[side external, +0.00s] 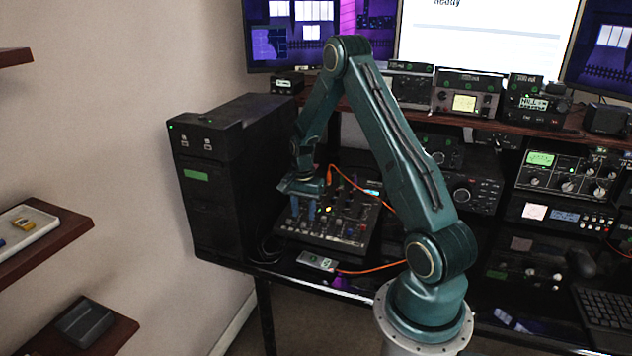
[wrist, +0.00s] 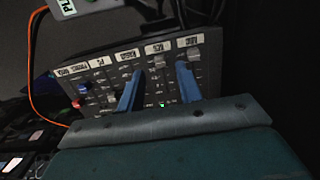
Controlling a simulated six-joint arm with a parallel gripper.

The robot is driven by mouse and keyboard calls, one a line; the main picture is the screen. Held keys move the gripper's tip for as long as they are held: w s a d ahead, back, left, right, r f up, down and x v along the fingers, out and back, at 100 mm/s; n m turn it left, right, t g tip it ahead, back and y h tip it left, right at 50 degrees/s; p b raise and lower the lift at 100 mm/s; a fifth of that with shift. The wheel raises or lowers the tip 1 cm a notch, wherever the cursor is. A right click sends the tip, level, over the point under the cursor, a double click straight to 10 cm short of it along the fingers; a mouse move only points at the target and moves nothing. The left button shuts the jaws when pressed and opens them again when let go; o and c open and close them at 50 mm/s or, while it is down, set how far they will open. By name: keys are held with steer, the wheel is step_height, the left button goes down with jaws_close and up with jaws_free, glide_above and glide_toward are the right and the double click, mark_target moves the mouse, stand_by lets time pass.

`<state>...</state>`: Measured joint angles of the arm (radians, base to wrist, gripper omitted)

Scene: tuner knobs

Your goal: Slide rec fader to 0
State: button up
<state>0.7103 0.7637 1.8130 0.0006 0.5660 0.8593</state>
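The mixer panel (side external: 345,243) lies on the desk beside the black tower, with my gripper (side external: 303,214) pointing down over its left part. In the wrist view the panel has a row of white labels that appear upside down. The REC label (wrist: 158,47) looks second from the right, and a pale fader cap (wrist: 158,61) sits close below it. My gripper (wrist: 157,77) has its two blue fingers apart, one on each side of the REC column. Nothing shows clamped between them. The lower part of that column is partly hidden by my gripper body. Whether the fingertips touch the panel is unclear.
The black tower (side external: 235,180) stands close to the left of my gripper. An orange cable (side external: 362,190) loops behind and right of the mixer. A small grey box (side external: 317,261) sits at the desk's front edge. Radio gear (side external: 470,190) stands to the right.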

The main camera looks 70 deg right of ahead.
mark_target(304, 223)
steer(key=shift+f, duration=1.65)
jaws_close()
